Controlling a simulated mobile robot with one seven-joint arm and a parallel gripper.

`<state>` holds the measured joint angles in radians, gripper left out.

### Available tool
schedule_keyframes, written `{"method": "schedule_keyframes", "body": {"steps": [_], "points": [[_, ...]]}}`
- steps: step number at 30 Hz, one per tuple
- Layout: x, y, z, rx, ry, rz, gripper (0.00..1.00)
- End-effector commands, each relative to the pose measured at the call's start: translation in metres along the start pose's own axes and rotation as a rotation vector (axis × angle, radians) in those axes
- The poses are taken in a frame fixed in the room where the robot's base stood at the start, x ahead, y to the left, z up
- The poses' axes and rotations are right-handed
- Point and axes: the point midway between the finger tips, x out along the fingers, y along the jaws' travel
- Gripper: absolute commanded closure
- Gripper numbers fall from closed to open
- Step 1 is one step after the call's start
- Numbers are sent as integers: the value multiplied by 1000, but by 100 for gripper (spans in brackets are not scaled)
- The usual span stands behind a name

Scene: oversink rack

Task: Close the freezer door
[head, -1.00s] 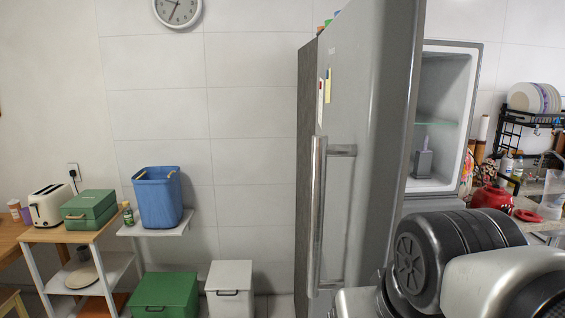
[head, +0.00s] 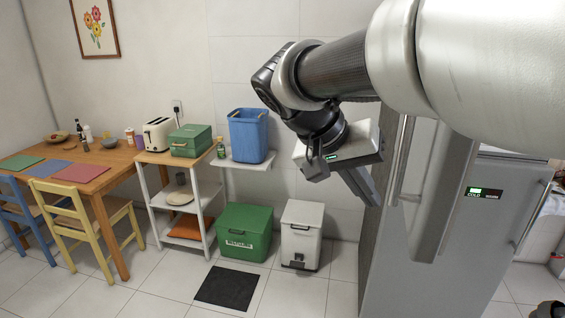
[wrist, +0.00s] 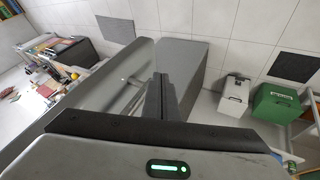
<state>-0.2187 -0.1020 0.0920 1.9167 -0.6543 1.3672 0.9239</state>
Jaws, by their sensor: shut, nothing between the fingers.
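The freezer door (head: 425,165) is a grey metal panel on the fridge at the right of the head view, with a long bar handle (head: 402,160). It stands at an angle to the fridge front; my arm hides its upper part, so how far open it is cannot be told. My gripper (head: 370,198) is shut and empty, fingers pointing down, left of the door and its handle in the picture. In the wrist view the shut fingers (wrist: 160,98) show in front of the grey fridge panels; contact cannot be told.
The fridge front (head: 485,225) carries a small display and another handle. A white bin (head: 301,235) and a green bin (head: 244,232) stand on the floor to the left. A shelf stand (head: 185,205) and dining table (head: 110,180) are further left. The tiled floor in front is mostly clear.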

Motion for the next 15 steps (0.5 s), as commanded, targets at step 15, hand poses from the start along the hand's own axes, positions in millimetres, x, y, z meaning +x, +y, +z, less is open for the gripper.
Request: {"method": "schedule_keyframes", "body": {"steps": [15], "points": [[88, 21, 0, 2, -1, -1, 100]]}}
